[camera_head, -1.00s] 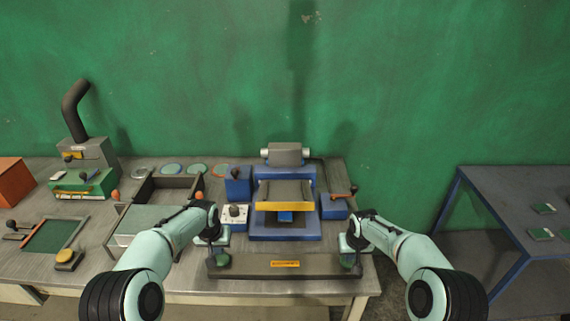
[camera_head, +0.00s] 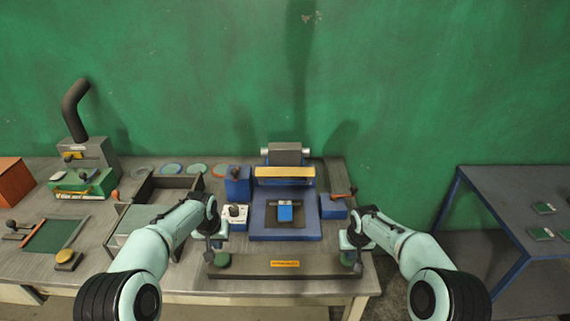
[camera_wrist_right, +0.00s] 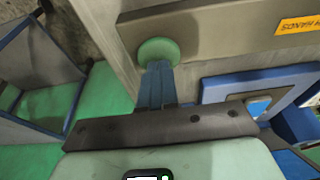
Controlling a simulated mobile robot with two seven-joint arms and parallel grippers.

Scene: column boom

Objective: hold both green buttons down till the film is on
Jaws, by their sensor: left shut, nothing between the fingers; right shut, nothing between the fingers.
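Two green buttons sit at the ends of a dark bar, the left one (camera_head: 222,260) and the right one (camera_head: 347,259). My left gripper (camera_head: 209,256) is shut and empty beside the left button. My right gripper (camera_head: 357,266) is shut and empty at the right button; the right wrist view shows its fingertips (camera_wrist_right: 157,68) at the edge of that button (camera_wrist_right: 158,50). I cannot tell whether either gripper touches. The blue press (camera_head: 285,232) has its yellow-edged upper part (camera_head: 285,171) raised at the back. A small blue and pale piece (camera_head: 285,211) lies exposed on its dark bed.
The dark bar (camera_head: 310,267) with an orange label runs along the bench front. A white dial box (camera_head: 235,217) and an orange-handled lever (camera_head: 345,195) flank the press. A drawer-like tray (camera_head: 140,221) is at left. A separate blue-framed table (camera_head: 510,185) stands right.

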